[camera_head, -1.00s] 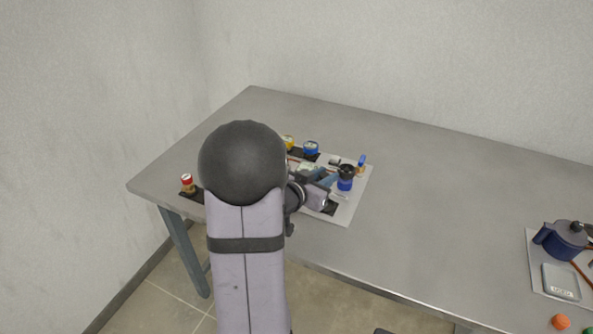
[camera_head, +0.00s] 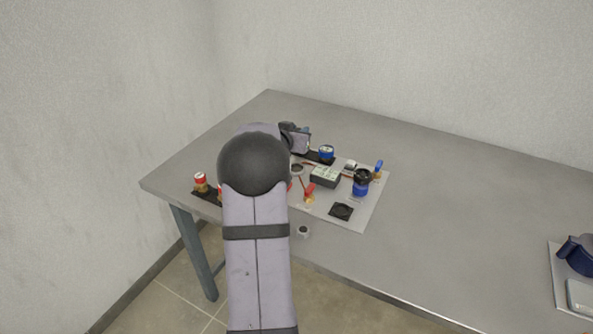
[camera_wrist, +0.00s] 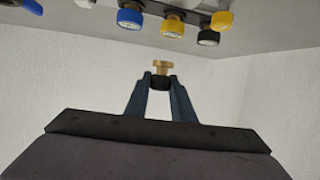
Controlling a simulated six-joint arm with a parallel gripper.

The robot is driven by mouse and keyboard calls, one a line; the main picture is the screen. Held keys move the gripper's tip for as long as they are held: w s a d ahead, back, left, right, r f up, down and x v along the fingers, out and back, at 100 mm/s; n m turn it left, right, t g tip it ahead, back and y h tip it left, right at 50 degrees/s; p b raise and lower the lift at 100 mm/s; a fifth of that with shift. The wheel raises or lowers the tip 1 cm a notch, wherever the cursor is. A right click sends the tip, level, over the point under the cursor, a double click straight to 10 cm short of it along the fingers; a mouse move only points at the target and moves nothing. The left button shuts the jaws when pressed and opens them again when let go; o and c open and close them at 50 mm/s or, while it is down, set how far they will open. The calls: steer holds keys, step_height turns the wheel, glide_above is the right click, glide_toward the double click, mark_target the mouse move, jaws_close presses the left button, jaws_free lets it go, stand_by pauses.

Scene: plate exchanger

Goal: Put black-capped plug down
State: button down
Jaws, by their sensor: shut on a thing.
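The black-capped plug (camera_wrist: 162,66) is in the wrist view, its black cap between my fingertips and its brass end sticking out beyond them. My gripper (camera_wrist: 161,84) is shut on that cap. In the head view my gripper (camera_head: 304,140) is at the back left of the board, partly behind my arm; the plug cannot be made out there. A red-capped brass plug (camera_head: 200,181) stands on a dark strip at the table's left.
A light board (camera_head: 372,208) carries a dark meter box (camera_head: 325,177), a blue jar with a black lid (camera_head: 361,187), a black square pad (camera_head: 341,212), a red-handled valve (camera_head: 309,193) and a blue-capped part (camera_head: 326,153).

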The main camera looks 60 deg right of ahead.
mark_target(296, 169)
steer(key=shift+w+a+f, duration=0.15)
steer(key=shift+f, duration=0.05)
steer(key=shift+f+b, duration=0.3)
steer(key=shift+f, duration=4.7)
steer(key=shift+f+b, duration=0.35)
steer(key=shift+f, duration=0.05)
steer(key=c, duration=1.5)
jaws_free()
steer(key=shift+r, duration=0.1)
